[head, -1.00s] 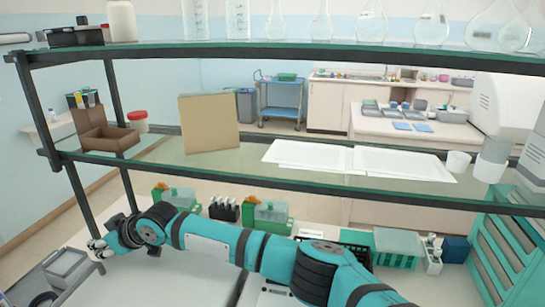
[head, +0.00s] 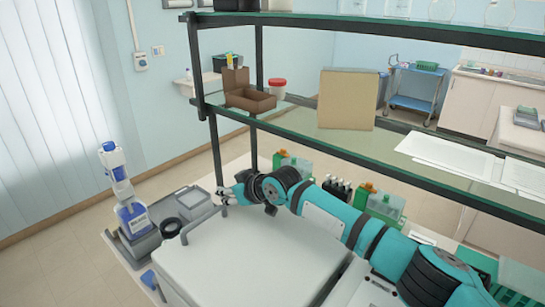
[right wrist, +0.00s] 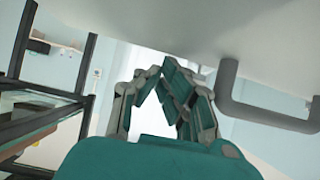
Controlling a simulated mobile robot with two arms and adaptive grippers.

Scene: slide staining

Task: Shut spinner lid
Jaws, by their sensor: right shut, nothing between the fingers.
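The spinner's lid (head: 255,250) is a broad pale panel at the bottom middle of the head view, with a grey bar handle (head: 196,222) at its far left edge. How far the lid stands open I cannot tell. My right gripper (head: 224,196) is beside the far left corner of the lid, near the handle. In the right wrist view its fingers (right wrist: 167,78) are shut together and empty. There the lid (right wrist: 215,30) spans the top, and the handle (right wrist: 265,118) is to the right, apart from the fingers. My left gripper is out of view.
A glass-shelved rack (head: 300,130) stands behind my right arm, with a brown box and papers on it.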

